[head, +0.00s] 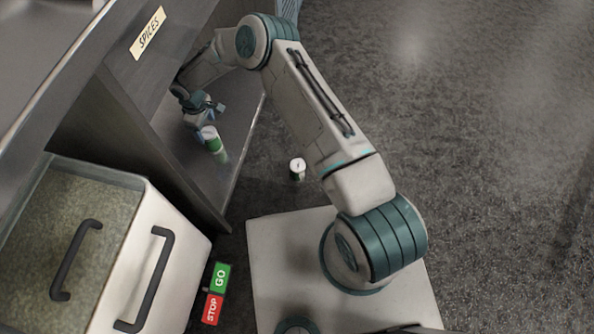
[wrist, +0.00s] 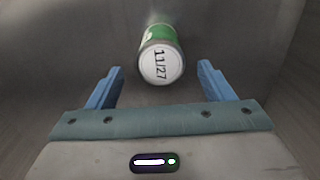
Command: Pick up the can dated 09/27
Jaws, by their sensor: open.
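A green can with a white lid (wrist: 160,66) lies ahead of my gripper in the wrist view, and its lid reads 11/27. My gripper (wrist: 160,78) is open, with one blue finger on each side of the view and the can beyond and between the fingertips. In the head view my gripper (head: 203,112) is inside the shelf, close to a green can with a white top (head: 212,140). Another white-topped can (head: 297,168) stands on the floor outside the shelf; its date is too small to read. I see no 09/27 label.
The shelf compartment (head: 190,165) is under a SPICES label (head: 148,32), with dark walls close around my gripper. A large white container with dark handles (head: 120,265) stands at the lower left. GO (head: 220,278) and STOP (head: 212,308) signs are beside it. The floor at right is clear.

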